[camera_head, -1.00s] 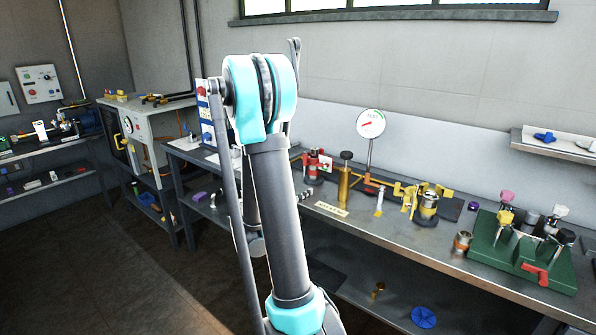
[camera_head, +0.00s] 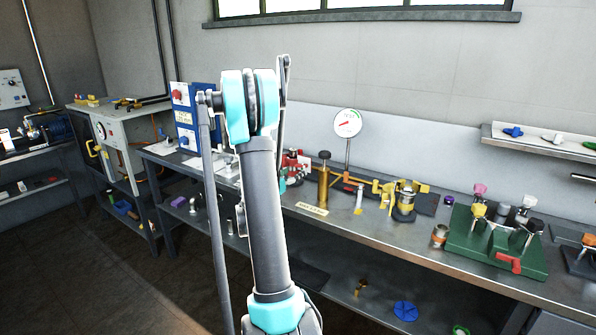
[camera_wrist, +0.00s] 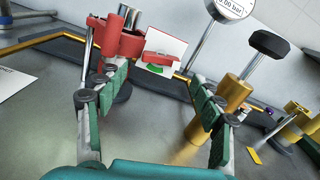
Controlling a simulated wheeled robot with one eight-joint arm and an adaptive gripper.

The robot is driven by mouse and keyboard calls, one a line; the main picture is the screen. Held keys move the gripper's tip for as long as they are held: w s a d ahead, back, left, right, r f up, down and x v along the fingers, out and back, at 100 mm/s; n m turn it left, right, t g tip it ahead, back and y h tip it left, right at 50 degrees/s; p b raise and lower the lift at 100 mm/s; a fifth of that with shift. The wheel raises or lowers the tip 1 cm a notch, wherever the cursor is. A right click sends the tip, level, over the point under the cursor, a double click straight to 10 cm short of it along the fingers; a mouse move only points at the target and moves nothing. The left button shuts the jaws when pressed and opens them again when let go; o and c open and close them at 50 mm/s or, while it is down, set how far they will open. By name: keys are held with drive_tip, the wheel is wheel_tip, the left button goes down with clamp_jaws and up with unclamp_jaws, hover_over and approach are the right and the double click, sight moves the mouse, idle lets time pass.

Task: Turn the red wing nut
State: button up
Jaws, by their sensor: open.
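A red fitting (camera_wrist: 122,40) with rounded upright parts stands at the upper left in the wrist view. A flat red piece that looks like the wing nut (camera_wrist: 161,58) shows to its right, in front of a white card with a green mark. In the head view the red fitting (camera_head: 294,161) is small, just right of my arm, and the wing nut cannot be made out. My gripper (camera_wrist: 157,76) is open, its green-padded fingers wide apart and empty. The flat red piece lies beyond the fingertips, between their lines, with no contact visible. My arm mostly hides the gripper in the head view.
A brass post with a black knob (camera_wrist: 236,90) stands close beyond the right finger. A round gauge (camera_head: 347,122) rises behind it. Yellow clamps (camera_head: 405,197) and a green fixture (camera_head: 497,245) stand farther right. Bare bench top lies below the fingers.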

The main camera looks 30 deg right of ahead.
sight(302, 166)
drive_tip(key=shift+x, duration=1.95)
drive_tip(key=shift+c, duration=0.3)
drive_tip(key=c, duration=1.1)
